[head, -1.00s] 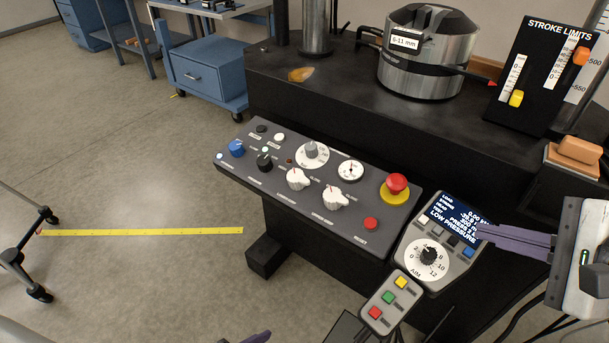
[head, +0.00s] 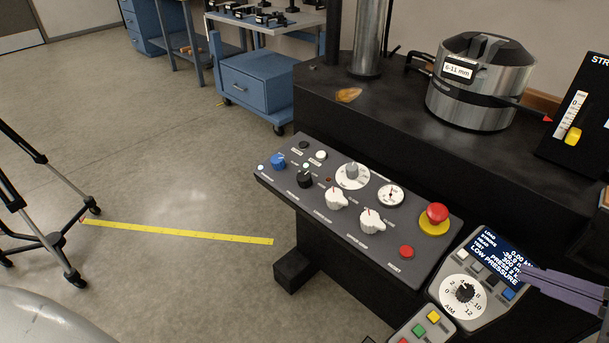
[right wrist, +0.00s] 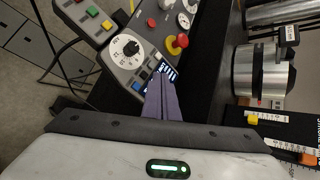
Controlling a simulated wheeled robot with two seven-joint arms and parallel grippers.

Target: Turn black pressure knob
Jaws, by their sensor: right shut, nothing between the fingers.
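A small black knob (head: 305,179) stands on the sloped dark control panel (head: 262,182), right of a blue knob (head: 278,161). The lettering below it is too small to read surely. A second black knob, in a white dial marked AIM (head: 465,293), is on the display unit at lower right; it also shows in the right wrist view (right wrist: 131,48). My right gripper (head: 524,274) is shut and empty, its purple fingers over the edge of the blue screen, well right of the panel's black knob. The fingers show in the right wrist view (right wrist: 161,78). My left gripper is out of view.
The panel also carries white knobs (head: 336,198), a gauge (head: 390,195), a red mushroom button (head: 436,214) and a red reset button (head: 407,252). A button box (head: 424,325) sits below the display unit. A metal pot-like vessel (head: 480,85) stands on the black bench behind.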

